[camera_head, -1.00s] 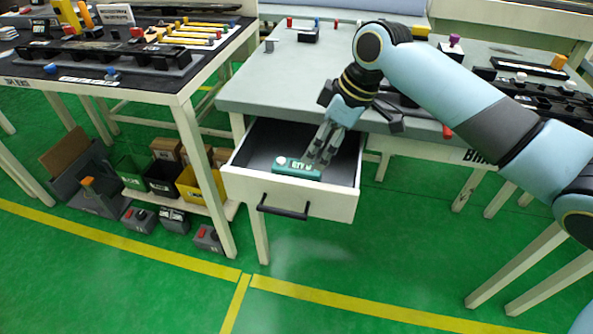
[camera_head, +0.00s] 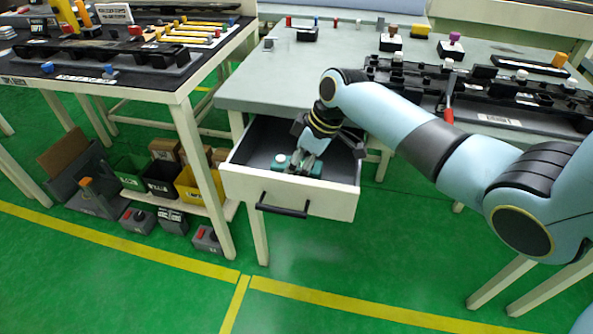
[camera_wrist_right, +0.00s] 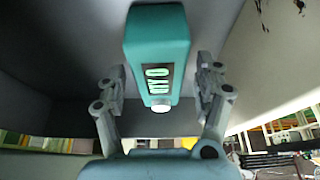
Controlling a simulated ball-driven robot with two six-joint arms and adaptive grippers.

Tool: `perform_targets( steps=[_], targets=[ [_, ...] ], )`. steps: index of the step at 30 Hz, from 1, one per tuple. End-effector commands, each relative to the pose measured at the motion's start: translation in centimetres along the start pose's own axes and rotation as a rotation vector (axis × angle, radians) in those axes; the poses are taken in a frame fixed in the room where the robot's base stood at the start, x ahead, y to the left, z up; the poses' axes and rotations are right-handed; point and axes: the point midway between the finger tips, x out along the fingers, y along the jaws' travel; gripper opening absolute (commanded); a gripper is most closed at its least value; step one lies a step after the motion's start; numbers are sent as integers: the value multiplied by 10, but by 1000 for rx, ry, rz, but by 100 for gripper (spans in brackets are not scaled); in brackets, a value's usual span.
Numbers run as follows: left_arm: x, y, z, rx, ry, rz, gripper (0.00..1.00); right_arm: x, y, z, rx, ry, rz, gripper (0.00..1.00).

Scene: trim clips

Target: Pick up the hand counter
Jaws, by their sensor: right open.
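The teal hand counter (camera_head: 279,161) lies in the open drawer (camera_head: 334,204) under the grey-topped table. My right gripper (camera_head: 300,166) is down inside the drawer over the counter and hides part of it. In the right wrist view, the counter (camera_wrist_right: 158,38) shows its dark display with light characters and a white round button. The fingers of my right gripper (camera_wrist_right: 161,75) stand open, one on each side of the counter, with visible gaps. I cannot tell how deep the fingertips reach. My left gripper is not in view.
The drawer walls stand close around my right gripper. The grey tabletop (camera_head: 262,82) lies above and behind the drawer, with black clip fixtures (camera_head: 400,75) on it. Another table (camera_head: 50,88) stands at the left, with bins (camera_head: 130,172) below. The green floor in front is clear.

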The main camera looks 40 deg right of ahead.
Motion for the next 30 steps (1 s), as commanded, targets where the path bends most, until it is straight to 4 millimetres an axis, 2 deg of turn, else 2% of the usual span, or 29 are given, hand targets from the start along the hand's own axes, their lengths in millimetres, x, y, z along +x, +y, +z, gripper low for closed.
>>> perform_targets(
  steps=[5, 19, 30],
  targets=[
    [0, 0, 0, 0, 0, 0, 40, -1, 0, 0, 0, 0, 1, 68],
    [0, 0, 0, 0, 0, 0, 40, -1, 0, 0, 0, 0, 1, 6],
    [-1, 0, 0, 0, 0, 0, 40, -7, 1, -3, 0, 2, 2, 6]
  ],
)
